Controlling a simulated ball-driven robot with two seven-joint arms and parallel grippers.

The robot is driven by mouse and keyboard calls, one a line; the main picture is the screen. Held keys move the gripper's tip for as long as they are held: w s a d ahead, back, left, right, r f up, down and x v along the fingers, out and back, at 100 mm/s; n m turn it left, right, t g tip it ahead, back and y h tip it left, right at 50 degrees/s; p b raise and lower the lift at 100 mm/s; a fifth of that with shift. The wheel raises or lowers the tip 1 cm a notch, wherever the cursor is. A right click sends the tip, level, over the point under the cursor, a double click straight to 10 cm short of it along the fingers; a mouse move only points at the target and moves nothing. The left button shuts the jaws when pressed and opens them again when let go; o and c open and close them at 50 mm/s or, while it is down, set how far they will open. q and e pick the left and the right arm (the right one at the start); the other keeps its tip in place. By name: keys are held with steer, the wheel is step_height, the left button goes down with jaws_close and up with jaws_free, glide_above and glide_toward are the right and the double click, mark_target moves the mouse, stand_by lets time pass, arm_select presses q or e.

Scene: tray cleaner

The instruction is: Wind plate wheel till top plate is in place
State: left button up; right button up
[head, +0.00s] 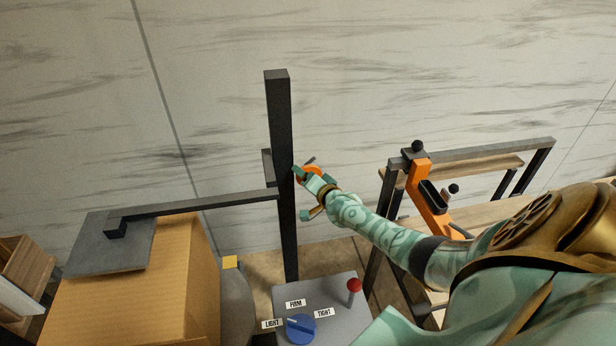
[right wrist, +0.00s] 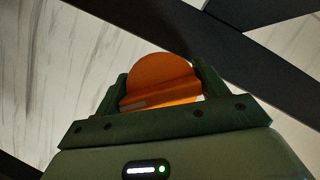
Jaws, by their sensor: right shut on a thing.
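The plate wheel (head: 308,173) is orange and sits on the dark upright post (head: 280,130). In the right wrist view the orange wheel (right wrist: 160,80) fills the space between the fingers. My right gripper (head: 306,180) is shut on it, and its fingers (right wrist: 160,95) hide the wheel's sides. The grey top plate (head: 105,245) hangs from a dark horizontal arm (head: 200,203) joined to the post. It is over the left part of the cardboard box (head: 185,290); I cannot tell whether it touches the box top. My left gripper is not in view.
A dark-framed rack (head: 470,150) with an orange tool (head: 428,195) is at the right. A marble wall is behind.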

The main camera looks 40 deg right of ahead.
steer(key=shift+s+a+f, duration=0.1)
steer(key=shift+f, duration=0.1)
steer(key=o, duration=0.7)
steer(key=shift+o, duration=1)
steer(key=shift+r, duration=0.1)
steer(key=shift+s+r+p, duration=0.2)
steer(key=shift+s+p, duration=0.1)
steer(key=shift+p, duration=0.05)
steer(key=p+v, duration=0.5)
steer(key=v, duration=1)
steer(key=shift+s, duration=0.3)
steer(key=shift+f, duration=0.1)
